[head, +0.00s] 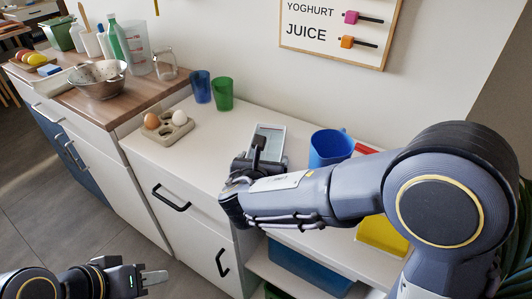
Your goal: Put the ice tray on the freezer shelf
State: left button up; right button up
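I cannot make out an ice tray or a freezer shelf in the head view. My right gripper (256,157) is over the white counter, in front of a flat grey device with a pale top (271,137). Its fingers are small and partly hidden by its own wrist, so I cannot tell its opening or whether it touches the device. My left gripper (155,278) is low at the bottom left, above the floor and away from the counter. Its fingers point right with nothing visible at their tips; their gap is unclear.
The white counter (205,150) holds an egg holder (178,130), blue cup (200,88), green cup (222,94) and blue jug (326,149). A metal colander (101,82) stands on the wooden worktop. Below are a blue bin (305,272) and yellow box (382,236).

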jog(key=shift+r, duration=0.1)
jog(key=c, duration=0.9)
